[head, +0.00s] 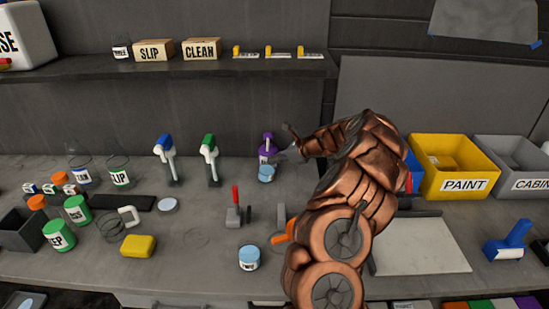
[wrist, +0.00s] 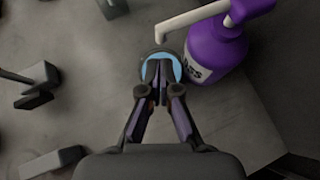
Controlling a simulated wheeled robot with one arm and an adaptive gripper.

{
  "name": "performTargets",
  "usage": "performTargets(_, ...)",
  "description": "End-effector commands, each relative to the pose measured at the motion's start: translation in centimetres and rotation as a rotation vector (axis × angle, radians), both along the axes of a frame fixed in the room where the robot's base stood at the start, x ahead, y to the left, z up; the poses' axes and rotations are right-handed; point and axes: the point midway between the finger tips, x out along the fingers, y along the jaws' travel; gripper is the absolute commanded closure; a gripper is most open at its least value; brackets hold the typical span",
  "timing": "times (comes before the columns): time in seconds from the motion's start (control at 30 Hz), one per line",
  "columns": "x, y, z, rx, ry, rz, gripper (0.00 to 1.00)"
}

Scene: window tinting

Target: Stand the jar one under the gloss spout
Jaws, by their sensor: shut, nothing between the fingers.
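The gloss bottle is a purple pump bottle (head: 264,152) with a white spout, standing at the back of the counter; its label partly shows "SS" in the wrist view (wrist: 218,52). A small jar with a light blue top (head: 266,174) stands upright in front of it, also seen in the wrist view (wrist: 178,66) close beside the bottle, near the spout's tip. A similar jar (head: 249,258) stands near the front edge; I cannot read which is jar one. My gripper (wrist: 160,68) is shut and empty, its fingertips over the back jar's top, partly hiding it.
A red-handled tool (head: 236,212) stands left of my arm. A yellow paint bin (head: 452,155) is at the right.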

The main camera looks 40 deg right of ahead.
Motion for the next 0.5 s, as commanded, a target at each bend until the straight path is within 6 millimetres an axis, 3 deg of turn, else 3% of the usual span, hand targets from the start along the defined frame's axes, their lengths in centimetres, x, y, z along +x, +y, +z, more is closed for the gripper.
performTargets(0.33, -0.1, 0.2, 0.9, 0.002, 0.005, 0.002, 1.0)
performTargets(0.5, -2.8, -1.5, 0.4, 0.001, 0.001, -0.001, 1.0)
